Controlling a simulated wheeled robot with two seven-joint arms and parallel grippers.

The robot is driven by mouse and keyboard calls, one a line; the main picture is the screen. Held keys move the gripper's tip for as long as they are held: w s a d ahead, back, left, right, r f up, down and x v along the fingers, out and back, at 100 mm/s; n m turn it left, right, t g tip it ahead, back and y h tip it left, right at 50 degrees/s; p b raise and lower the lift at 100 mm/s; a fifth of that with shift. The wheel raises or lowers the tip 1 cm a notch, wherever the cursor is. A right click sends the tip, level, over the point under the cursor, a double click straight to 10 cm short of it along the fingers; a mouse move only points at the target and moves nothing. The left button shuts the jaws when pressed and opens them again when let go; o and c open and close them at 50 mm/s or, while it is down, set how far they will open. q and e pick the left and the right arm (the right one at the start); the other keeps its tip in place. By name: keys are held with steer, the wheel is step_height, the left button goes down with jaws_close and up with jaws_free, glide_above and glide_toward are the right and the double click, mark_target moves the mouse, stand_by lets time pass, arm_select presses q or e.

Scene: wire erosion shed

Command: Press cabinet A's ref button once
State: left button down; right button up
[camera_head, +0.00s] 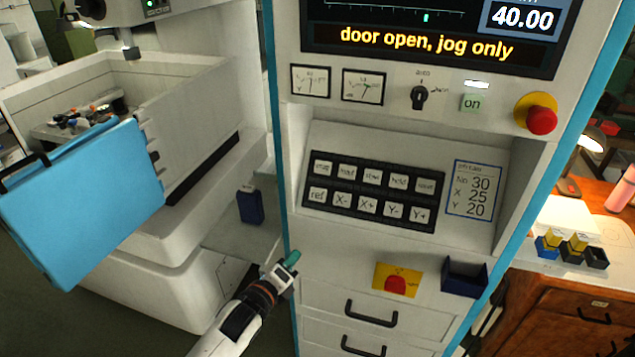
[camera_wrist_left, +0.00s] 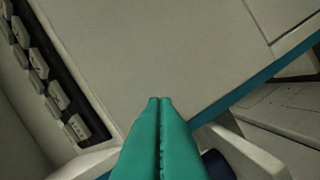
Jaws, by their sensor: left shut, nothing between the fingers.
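The control cabinet (camera_head: 292,120) stands upright in the middle of the head view. Its black key panel (camera_head: 372,190) has two rows of pale keys. The ref button (camera_head: 318,195) is the leftmost key of the lower row. My left gripper (camera_head: 292,259) is below and left of the panel, apart from it, with its green fingers shut and empty. In the left wrist view the shut fingers (camera_wrist_left: 160,102) point at a bare cabinet face, and a row of keys (camera_wrist_left: 45,75) runs along the left. My right gripper is not in view.
The screen (camera_head: 430,35) reads "door open, jog only". A red stop button (camera_head: 541,118), a selector knob (camera_head: 419,95) and a green "on" button (camera_head: 473,102) sit above the keys. A dark tray (camera_head: 464,277) juts out below. An open blue door (camera_head: 85,200) stands left.

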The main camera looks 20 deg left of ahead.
mark_target(310, 200)
arm_select(q)
step_height(310, 200, up, 18)
steer(key=s+d+m+t+h+p, duration=0.1)
steer(key=d+m+t+h+p, duration=0.1)
steer(key=m, duration=0.4)
steer(key=shift+d+r+m+t, duration=0.2)
steer(key=shift+m+t, duration=0.1)
steer(key=shift+t, duration=0.2)
steer(key=shift+w+f+b, duration=0.9)
steer(key=shift+w+b, duration=0.05)
steer(key=shift+w, duration=0.25)
steer(key=shift+w+f+b, duration=0.85)
steer(key=shift+w+b, duration=0.1)
steer(key=shift+w, duration=0.2)
steer(key=shift+w+f+b, duration=0.9)
steer(key=shift+w+b, duration=0.05)
steer(key=shift+w, duration=0.25)
steer(key=shift+d, duration=0.1)
steer(key=shift+w+f, duration=0.2)
steer(key=shift+w, duration=0.15)
